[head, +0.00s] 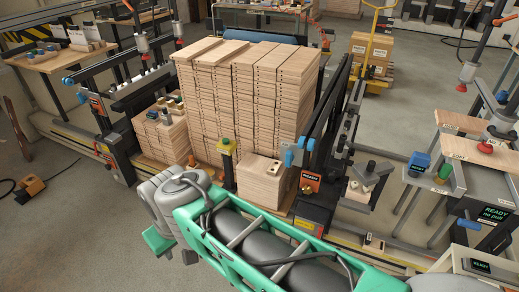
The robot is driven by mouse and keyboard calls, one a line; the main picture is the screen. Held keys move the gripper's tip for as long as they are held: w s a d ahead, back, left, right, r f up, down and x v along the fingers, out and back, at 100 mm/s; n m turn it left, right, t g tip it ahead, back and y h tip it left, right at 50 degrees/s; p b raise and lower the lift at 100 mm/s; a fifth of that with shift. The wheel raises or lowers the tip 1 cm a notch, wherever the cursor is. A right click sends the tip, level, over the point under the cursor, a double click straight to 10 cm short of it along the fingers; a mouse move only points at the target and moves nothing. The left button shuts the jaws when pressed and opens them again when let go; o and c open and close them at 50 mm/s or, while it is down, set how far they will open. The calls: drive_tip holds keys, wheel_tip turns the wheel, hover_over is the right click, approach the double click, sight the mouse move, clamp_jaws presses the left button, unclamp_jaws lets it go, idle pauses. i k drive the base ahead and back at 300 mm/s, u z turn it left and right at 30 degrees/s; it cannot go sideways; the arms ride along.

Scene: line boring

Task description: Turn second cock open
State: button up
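No part is clearly marked as the second cock, and I cannot tell which one it is. Similar blue parts (68,81) sit on the frame at the left. Whether any of them is turned open or shut is too small to tell. My green and grey arm crosses the lower middle, its joint in front of the stack. My gripper fingers do not show.
A tall stack of wooden boards (240,105) fills the middle. Work tables (457,178) are at right. A yellow pallet truck (371,36) stands behind. The left floor is mostly clear.

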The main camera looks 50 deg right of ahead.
sight(290, 157)
drive_tip(key=z, duration=0.45)
drive_tip(key=i, duration=1.05)
drive_tip(key=z, duration=0.75)
